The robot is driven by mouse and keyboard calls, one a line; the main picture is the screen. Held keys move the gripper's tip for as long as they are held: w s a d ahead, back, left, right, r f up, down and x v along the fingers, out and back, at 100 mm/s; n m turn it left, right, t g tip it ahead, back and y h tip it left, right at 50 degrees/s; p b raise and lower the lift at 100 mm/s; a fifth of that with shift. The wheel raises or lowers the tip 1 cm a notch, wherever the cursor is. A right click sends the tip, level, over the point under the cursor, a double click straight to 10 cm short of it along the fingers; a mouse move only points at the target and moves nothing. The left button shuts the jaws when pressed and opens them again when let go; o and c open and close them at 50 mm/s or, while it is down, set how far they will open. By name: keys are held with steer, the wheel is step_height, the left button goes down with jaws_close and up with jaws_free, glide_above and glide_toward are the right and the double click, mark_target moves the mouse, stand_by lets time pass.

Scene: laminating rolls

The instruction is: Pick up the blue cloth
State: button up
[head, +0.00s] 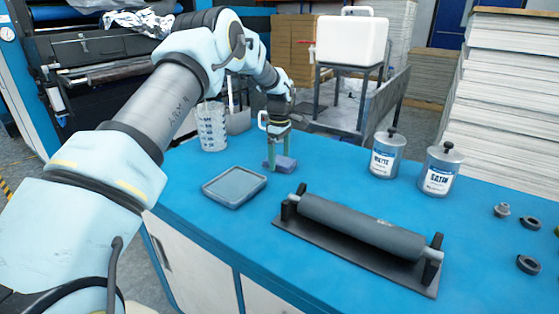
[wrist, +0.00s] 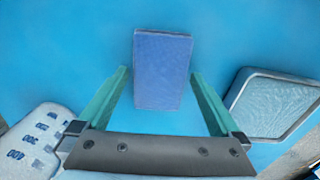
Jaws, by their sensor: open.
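The blue cloth (head: 286,164) is a small folded block lying on the blue table. It also shows in the wrist view (wrist: 162,70) as a blue-violet rectangle lying lengthwise away from me. My gripper (head: 278,158) points down at the cloth, with its green fingers close to it. In the wrist view my gripper (wrist: 158,82) is open, one finger on each side of the cloth's near part, with a gap on both sides. I cannot tell how high the fingertips are above the table.
A grey tray (head: 234,186) lies just in front, and a clear measuring jug (head: 211,127) stands left of the cloth. A dark roller on a stand (head: 360,226) lies nearer right. Two tins, WHITE-like labelled (head: 386,155) and SATIN (head: 440,171), stand right. Table between cloth and tins is clear.

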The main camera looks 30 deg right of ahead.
mark_target(279, 160)
steer(key=shift+f, duration=0.2)
steer(key=c, duration=1.3)
step_height(279, 160, up, 10)
steer(key=b, duration=0.3)
